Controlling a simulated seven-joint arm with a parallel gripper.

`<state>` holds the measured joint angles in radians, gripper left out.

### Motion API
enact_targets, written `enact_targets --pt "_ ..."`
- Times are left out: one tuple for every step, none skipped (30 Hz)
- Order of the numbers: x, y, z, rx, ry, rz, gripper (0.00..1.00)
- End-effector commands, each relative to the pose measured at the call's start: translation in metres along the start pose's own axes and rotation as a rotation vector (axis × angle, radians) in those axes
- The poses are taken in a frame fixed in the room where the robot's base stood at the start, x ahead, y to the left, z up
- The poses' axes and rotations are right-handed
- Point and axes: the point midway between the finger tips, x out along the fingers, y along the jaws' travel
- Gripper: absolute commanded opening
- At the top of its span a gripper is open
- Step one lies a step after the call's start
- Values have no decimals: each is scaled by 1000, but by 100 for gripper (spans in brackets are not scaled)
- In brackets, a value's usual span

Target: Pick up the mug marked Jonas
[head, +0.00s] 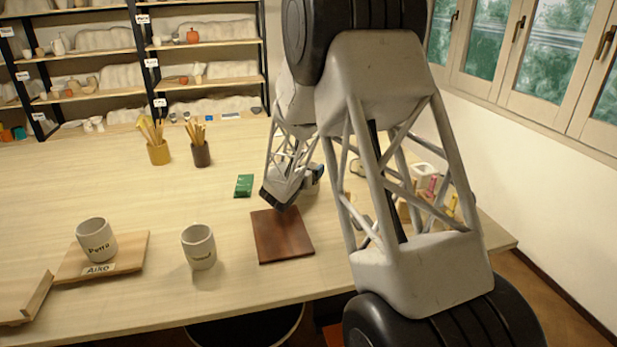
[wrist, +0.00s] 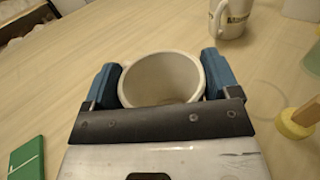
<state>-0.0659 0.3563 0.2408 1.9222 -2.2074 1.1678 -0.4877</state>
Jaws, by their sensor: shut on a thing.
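In the wrist view my gripper (wrist: 162,82) is closed around a white mug (wrist: 160,72), one blue finger pad on each side of it. I look into its open top, which seems empty; any name on it is hidden. In the head view my arm covers most of the gripper and the held mug. A second marked mug (wrist: 231,16) stands at the top right of the wrist view, its lettering too blurred to read. In the head view a pale mug (head: 199,247) with unreadable lettering stands on the table. Another mug (head: 96,240), apparently marked Petra, stands on a wooden board (head: 130,255) labelled Aiko.
A brown square board (head: 282,236) lies bare at the table's front. A green packet (head: 244,185) lies behind it and shows in the wrist view (wrist: 27,160). Two tool pots (head: 158,153) stand further back. A wooden-handled tool (wrist: 294,128) is right of my gripper.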

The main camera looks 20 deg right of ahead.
Motion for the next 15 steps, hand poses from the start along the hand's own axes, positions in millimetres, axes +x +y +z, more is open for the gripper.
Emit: enact_targets --pt "0 0 0 0 0 0 34" --pt "0 0 0 0 0 0 34" --pt "0 0 1 0 0 0 34" --pt "0 0 1 0 0 0 34" --pt "0 0 2 1 -1 0 34" --pt "0 0 3 1 -1 0 34" --pt "0 0 4 1 -1 0 34" --pt "0 0 5 1 -1 0 34" --pt "0 0 7 1 -1 0 34" --pt "0 0 9 1 -1 0 34" --pt "0 0 12 1 -1 0 34" --pt "0 0 15 1 -1 0 34" --pt "0 0 18 1 -1 0 34" --pt "0 0 22 1 -2 0 34" --pt "0 0 26 2 -2 0 34"
